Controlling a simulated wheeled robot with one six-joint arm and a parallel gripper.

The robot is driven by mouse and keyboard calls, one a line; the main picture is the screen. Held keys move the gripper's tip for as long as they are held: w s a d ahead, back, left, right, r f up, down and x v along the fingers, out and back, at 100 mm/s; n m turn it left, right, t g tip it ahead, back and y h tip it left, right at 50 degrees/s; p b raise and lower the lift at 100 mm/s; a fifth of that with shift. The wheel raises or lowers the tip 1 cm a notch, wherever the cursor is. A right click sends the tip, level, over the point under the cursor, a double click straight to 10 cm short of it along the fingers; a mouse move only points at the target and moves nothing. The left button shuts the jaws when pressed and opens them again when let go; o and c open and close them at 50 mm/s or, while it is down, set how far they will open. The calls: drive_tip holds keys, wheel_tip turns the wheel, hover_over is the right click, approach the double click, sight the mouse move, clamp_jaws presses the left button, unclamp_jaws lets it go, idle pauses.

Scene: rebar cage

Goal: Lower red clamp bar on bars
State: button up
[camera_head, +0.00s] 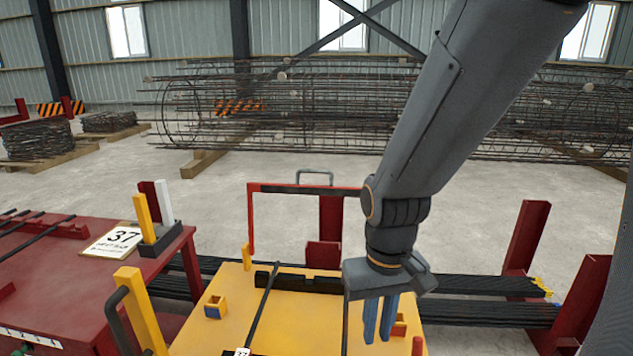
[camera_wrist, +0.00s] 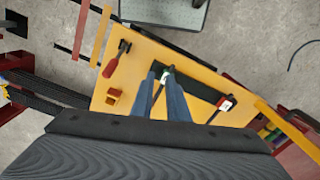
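The yellow table (camera_head: 300,325) carries a black notched block (camera_head: 300,282) and a thin black bar (camera_head: 262,305) with a white tag. In the wrist view that tagged bar (camera_wrist: 220,107) lies right of my gripper, and a toggle clamp with a red handle (camera_wrist: 105,69) is at the left. Part of a red handle (camera_head: 417,346) shows at the head view's lower edge. My gripper (camera_head: 379,318), pointing down over the table, has blue fingers apart with a narrow gap. A dark bar and green tip (camera_wrist: 168,70) show in line with the gap; contact is unclear.
A red-and-black frame (camera_head: 300,187) stands behind the table. Long black rods (camera_head: 470,287) lie on red supports to both sides. A red table (camera_head: 70,285) with a "37" sign is at the left, near a yellow post (camera_head: 140,310).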

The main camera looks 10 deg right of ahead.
drive_tip(key=w+r+p, duration=0.1)
drive_tip(key=w+r, duration=0.3)
drive_tip(key=w, duration=0.7)
drive_tip(key=w+r+m+t, duration=0.1)
drive_tip(key=w+r, duration=0.3)
drive_tip(key=w, duration=0.7)
drive_tip(key=w+d+r+t+p, duration=0.1)
drive_tip(key=w+r, duration=0.3)
drive_tip(key=w, duration=0.7)
drive_tip(key=shift+w+d+r+m+h+p, duration=0.1)
drive_tip(key=shift+w+r+m+h+p, duration=0.2)
drive_tip(key=shift+w, duration=0.1)
clamp_jaws()
drive_tip(key=w+d+r+m+t+p, duration=0.1)
drive_tip(key=w+r, duration=0.3)
drive_tip(key=w, duration=0.5)
drive_tip(key=w+d+r+m+t+p, duration=0.1)
drive_tip(key=w+r, duration=0.4)
drive_tip(key=w, duration=0.5)
drive_tip(key=shift+w+h, duration=0.2)
drive_tip(key=shift+h, duration=0.1)
drive_tip(key=shift+r, duration=0.1)
wheel_tip(320, 180, down, 9)
drive_tip(key=p, duration=0.5)
drive_tip(key=shift+s+f, duration=0.2)
drive_tip(key=shift+s, duration=0.05)
